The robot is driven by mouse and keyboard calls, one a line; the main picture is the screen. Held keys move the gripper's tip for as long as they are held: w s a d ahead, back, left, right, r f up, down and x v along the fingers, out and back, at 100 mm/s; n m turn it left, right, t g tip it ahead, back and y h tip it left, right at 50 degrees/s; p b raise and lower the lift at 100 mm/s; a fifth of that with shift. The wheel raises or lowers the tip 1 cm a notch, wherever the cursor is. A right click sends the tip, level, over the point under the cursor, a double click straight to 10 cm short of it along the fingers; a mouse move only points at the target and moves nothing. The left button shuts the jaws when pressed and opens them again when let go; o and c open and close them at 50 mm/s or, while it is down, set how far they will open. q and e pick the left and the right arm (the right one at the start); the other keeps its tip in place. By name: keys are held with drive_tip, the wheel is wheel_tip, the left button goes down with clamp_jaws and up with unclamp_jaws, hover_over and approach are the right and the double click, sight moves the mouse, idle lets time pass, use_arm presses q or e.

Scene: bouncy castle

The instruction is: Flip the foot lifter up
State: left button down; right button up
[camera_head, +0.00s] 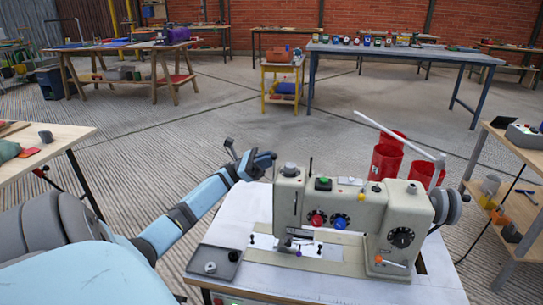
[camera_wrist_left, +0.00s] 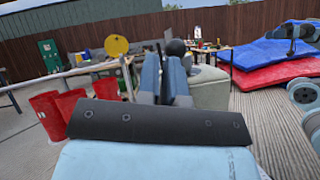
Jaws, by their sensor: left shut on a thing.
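The beige sewing machine (camera_head: 350,210) stands on a white-topped table (camera_head: 225,225). Its needle and presser foot (camera_head: 290,243) are under the left end of its head. The foot lifter at the back is hidden by the machine's head in the head view. My left gripper (camera_head: 264,163) is behind the left end of the head. In the left wrist view its fingers (camera_wrist_left: 172,78) are close together beside the beige machine body (camera_wrist_left: 210,90). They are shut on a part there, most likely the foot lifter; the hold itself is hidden. My right gripper is not in view.
A grey tray (camera_head: 213,262) lies left of the machine. Red bins (camera_head: 386,162) stand on the floor behind. A shelf table (camera_head: 515,170) is at the right, a wooden table (camera_head: 50,140) at the left.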

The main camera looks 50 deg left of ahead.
use_arm(q)
drive_tip(key=shift+s+d+r+b, duration=0.65)
drive_tip(key=shift+s+d+r, duration=0.15)
drive_tip(key=shift+s+d, duration=0.15)
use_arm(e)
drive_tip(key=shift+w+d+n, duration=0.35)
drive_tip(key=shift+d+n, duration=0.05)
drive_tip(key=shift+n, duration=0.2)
use_arm(q)
drive_tip(key=shift+a, duration=0.1)
drive_tip(key=shift+f, duration=0.1)
drive_tip(key=p+v, duration=0.1)
drive_tip(key=v, duration=1.2)
drive_tip(key=shift+a+f, duration=0.2)
drive_tip(key=shift+a, duration=0.15)
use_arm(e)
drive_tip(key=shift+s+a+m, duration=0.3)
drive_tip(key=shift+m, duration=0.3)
use_arm(q)
drive_tip(key=shift+s, duration=0.15)
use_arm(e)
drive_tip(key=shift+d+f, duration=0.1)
